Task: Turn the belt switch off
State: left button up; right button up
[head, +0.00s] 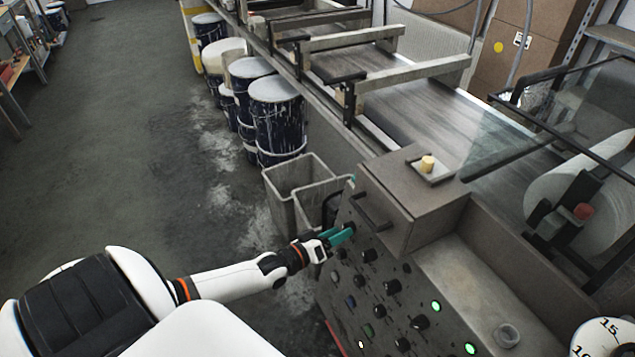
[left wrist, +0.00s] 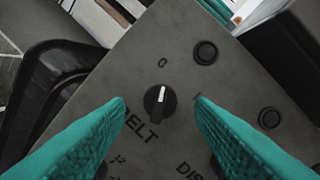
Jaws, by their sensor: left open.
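The belt switch (left wrist: 160,101) is a round black knob with a white pointer line, on a dark grey panel. The word BELT is printed beside it, partly covered by a finger. A 0 mark stands above the knob in the left wrist view and a mark partly hidden by a finger is to its right. The white line points up, toward the 0. My left gripper (left wrist: 160,108) is open, its teal fingers on either side of the knob with visible gaps. In the head view the left gripper (head: 344,236) is at the panel's upper left. My right gripper is not in view.
The control panel (head: 376,262) carries several other black knobs and lit green buttons. A dark handle (head: 372,212) juts out above the gripper. Grey bins (head: 298,182) stand close beyond the arm. The conveyor belt (head: 440,112) runs behind; the floor at left is open.

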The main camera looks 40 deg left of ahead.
pick_arm(q)
jog(key=v, duration=1)
jog(key=shift+a+r, duration=0.1)
jog(key=s+a+f+m+g+y, duration=0.1)
jog(key=s+f+g+y, duration=0.15)
jog(key=f, duration=0.55)
jog(key=s+a+f+m+g+y, duration=0.1)
jog(key=s+f+g, duration=0.15)
jog(key=f, duration=0.65)
jog(key=s+d+f+m+g, duration=0.1)
jog(key=s+d+f+g, duration=0.2)
jog(key=s+f, duration=0.5)
jog(key=s+d+f+m+g, duration=0.2)
jog(key=s+d+f+g, duration=0.1)
jog(key=s+f, duration=0.5)
jog(key=shift+s+f, duration=0.25)
jog(key=shift+f, duration=0.6)
jog(key=s+d+f+m+g, duration=0.1)
jog(key=s+d, duration=0.1)
jog(key=s, duration=0.1)
jog(key=s+d+f+m+g, duration=0.1)
jog(key=s+d+f+g, duration=0.1)
jog(key=s+d, duration=0.1)
jog(key=s+d+f+m+g, duration=0.1)
jog(key=s+d+f, duration=0.1)
jog(key=s, duration=0.3)
jog(key=shift+s+d+g, duration=0.15)
jog(key=shift+g, duration=0.15)
jog(key=shift+c, duration=0.3)
